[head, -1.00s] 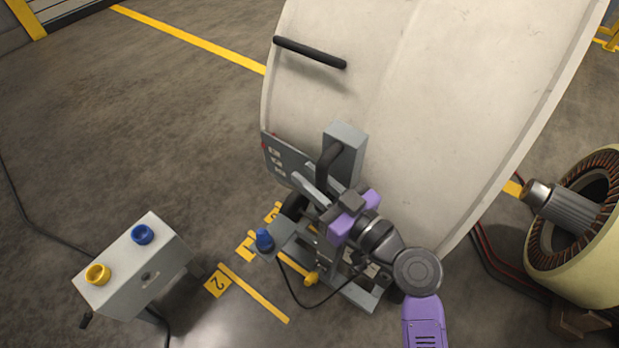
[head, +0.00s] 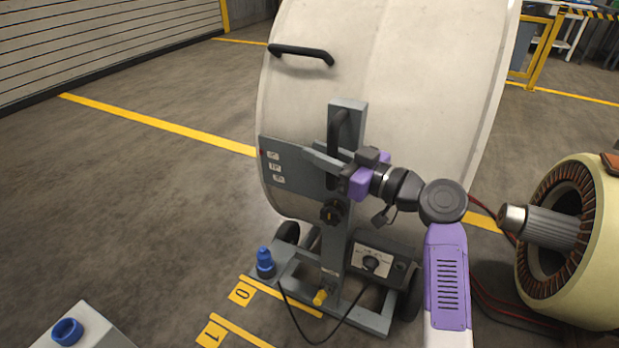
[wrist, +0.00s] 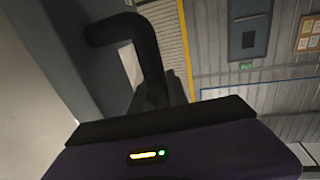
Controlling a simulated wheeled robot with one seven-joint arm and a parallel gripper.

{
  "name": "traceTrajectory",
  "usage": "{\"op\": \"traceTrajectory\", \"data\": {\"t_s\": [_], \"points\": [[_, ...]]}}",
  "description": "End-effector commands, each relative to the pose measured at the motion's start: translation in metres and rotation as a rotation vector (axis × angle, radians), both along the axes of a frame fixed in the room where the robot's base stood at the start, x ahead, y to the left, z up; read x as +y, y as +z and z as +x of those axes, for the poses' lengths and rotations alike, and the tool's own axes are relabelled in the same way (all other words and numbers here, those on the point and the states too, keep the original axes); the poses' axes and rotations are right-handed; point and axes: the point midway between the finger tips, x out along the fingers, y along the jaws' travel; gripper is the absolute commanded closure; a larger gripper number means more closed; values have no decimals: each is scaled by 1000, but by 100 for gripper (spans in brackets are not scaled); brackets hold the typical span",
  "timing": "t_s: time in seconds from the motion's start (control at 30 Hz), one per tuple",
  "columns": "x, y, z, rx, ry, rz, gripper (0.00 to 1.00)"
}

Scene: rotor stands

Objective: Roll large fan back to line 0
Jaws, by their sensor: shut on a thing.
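The large fan is a big off-white drum (head: 400,90) on a grey wheeled stand (head: 360,318). A black upright handle (head: 338,135) sits on its grey post; it also shows in the wrist view (wrist: 150,55). My gripper (head: 328,163), purple behind grey fingers, is shut on this handle; the fingertips are partly hidden. Line 0 (head: 290,302), a yellow floor strip, lies along the near edge of the stand, beside its yellow label 0 (head: 241,292). The strip appears at or just in front of that edge; exact contact is unclear. Line 1 (head: 243,332) lies nearer.
A cream stator with copper windings (head: 590,220) stands close at right. Red and black cables (head: 490,300) lie between it and the stand. A black cable loops from the stand's front. Floor at left is open.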

Motion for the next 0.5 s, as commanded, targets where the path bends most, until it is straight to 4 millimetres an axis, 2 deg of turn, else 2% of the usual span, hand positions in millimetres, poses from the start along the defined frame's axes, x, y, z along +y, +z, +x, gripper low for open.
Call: {"op": "traceTrajectory", "data": {"t_s": [0.2,0.5], "points": [[-5,0,9,0,-2,0,100],[-7,1,11,-1,-9,0,100]]}}
